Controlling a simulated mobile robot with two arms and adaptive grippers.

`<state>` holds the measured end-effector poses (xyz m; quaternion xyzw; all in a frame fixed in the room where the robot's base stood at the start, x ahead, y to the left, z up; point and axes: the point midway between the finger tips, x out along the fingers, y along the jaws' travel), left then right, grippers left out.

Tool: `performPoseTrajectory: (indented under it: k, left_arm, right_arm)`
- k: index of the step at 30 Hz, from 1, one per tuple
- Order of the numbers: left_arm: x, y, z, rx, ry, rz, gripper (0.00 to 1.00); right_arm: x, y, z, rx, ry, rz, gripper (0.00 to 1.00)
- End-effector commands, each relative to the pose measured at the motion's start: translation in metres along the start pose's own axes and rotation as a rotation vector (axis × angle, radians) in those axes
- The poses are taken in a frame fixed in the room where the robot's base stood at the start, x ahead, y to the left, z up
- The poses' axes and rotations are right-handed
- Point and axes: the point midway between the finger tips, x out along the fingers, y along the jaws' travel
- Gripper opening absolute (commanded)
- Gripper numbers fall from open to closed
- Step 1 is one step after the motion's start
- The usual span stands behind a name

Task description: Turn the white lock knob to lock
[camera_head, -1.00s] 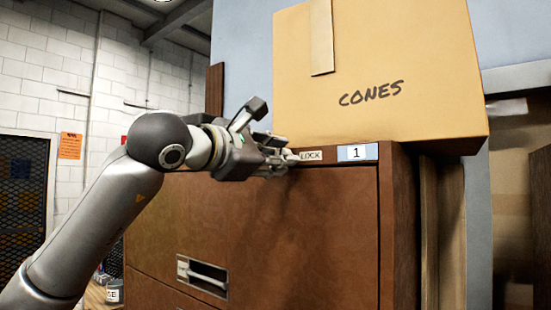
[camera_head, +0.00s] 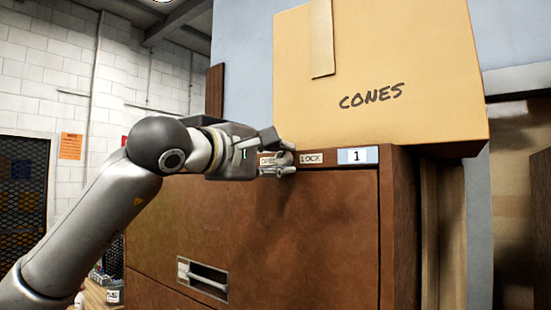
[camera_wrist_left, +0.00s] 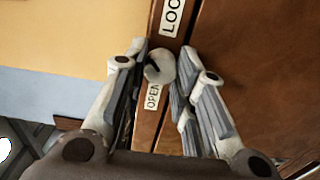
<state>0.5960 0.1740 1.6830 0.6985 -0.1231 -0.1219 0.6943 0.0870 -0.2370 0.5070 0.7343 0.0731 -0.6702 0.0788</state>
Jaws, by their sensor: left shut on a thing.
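The white lock knob (camera_wrist_left: 160,67) is on the top rail of a brown cabinet, between the "OPEN" label (camera_wrist_left: 152,97) and the "LOCK" label (camera_wrist_left: 171,17). In the left wrist view it sits between the fingertips of my left gripper (camera_wrist_left: 159,68), which is shut on it. In the head view the left gripper (camera_head: 283,163) reaches the rail from the left, and its fingers mostly hide the knob. The "LOCK" label (camera_head: 311,159) is uncovered there, just right of the fingertips. The knob's exact angle is hard to tell. My right gripper is not in view.
A large cardboard box marked "CONES" (camera_head: 385,60) stands on the cabinet (camera_head: 320,225), close above the gripper. A drawer handle (camera_head: 203,277) is lower on the cabinet front. Free space lies in front of the cabinet.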

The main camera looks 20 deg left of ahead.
Motion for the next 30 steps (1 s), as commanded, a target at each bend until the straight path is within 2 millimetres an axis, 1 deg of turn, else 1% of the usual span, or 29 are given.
performPoseTrajectory:
  k: [13,14,18,19,27,30]
  left_arm:
    - [0.0003,-0.0012,0.0005,0.010,-0.001,-0.003,0.02]
    - [0.0003,-0.0013,0.0006,0.010,-0.001,-0.003,0.28]
    - [0.0003,-0.0011,0.0005,0.010,-0.001,-0.003,0.46]
    - [0.0003,-0.0010,0.0005,0.009,-0.001,-0.002,0.48]
    - [-0.0001,-0.0005,0.0003,0.009,0.000,-0.001,0.48]
    - [-0.0047,0.0000,-0.0001,0.008,0.000,0.000,0.48]
  right_arm:
    - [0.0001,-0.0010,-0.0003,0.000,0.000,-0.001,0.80]
    - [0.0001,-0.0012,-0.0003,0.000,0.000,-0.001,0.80]
    - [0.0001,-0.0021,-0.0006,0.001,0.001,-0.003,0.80]
    - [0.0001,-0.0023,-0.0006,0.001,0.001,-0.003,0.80]
    - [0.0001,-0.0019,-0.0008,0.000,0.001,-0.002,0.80]
    - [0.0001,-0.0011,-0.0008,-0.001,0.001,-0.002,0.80]
